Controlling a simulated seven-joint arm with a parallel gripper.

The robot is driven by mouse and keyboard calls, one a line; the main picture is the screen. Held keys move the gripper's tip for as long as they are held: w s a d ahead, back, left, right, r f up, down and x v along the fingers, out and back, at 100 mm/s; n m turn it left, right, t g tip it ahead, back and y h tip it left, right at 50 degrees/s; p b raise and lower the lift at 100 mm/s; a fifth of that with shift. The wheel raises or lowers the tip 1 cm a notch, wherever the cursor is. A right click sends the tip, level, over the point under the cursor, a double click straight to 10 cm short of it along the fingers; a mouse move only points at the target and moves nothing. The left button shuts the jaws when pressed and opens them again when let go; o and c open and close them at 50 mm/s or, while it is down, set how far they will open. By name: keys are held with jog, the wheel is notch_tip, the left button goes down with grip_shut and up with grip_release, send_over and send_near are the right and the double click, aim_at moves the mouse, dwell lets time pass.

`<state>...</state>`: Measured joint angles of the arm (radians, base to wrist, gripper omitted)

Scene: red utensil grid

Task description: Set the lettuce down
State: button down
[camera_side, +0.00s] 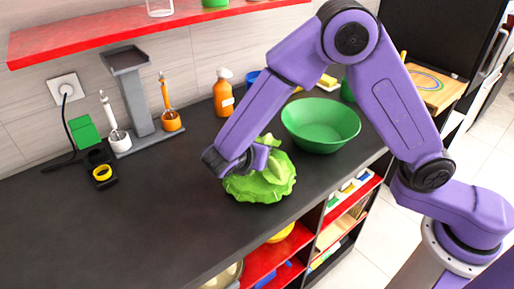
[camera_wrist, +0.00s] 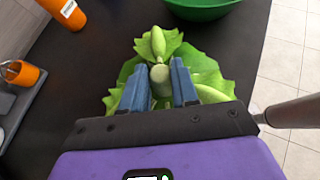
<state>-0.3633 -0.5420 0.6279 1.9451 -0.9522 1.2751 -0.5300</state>
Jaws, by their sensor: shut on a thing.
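The lettuce (camera_side: 262,188) is a leafy light-green head at the middle of the dark counter (camera_side: 150,215), close to its front edge. It also shows in the wrist view (camera_wrist: 205,75), where its leaves spread around my fingers. My gripper (camera_side: 258,160) reaches down onto it from the upper left. In the wrist view my two blue fingers (camera_wrist: 160,85) are shut on its pale core, one on each side. The underside of the lettuce is hidden, so I cannot tell whether it touches the counter.
A green bowl (camera_side: 320,125) stands right behind the lettuce. An orange bottle (camera_side: 223,95) is at the back, near the wall. A grey stand (camera_side: 135,95) with utensils is at the left. The counter left of the lettuce is clear. Red shelves (camera_side: 272,258) lie below the front edge.

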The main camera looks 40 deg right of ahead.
jog(key=c, duration=0.8)
grip_release()
jog(key=shift+f, duration=0.1)
jog(key=shift+c, duration=0.2)
jog(key=v, duration=1.2)
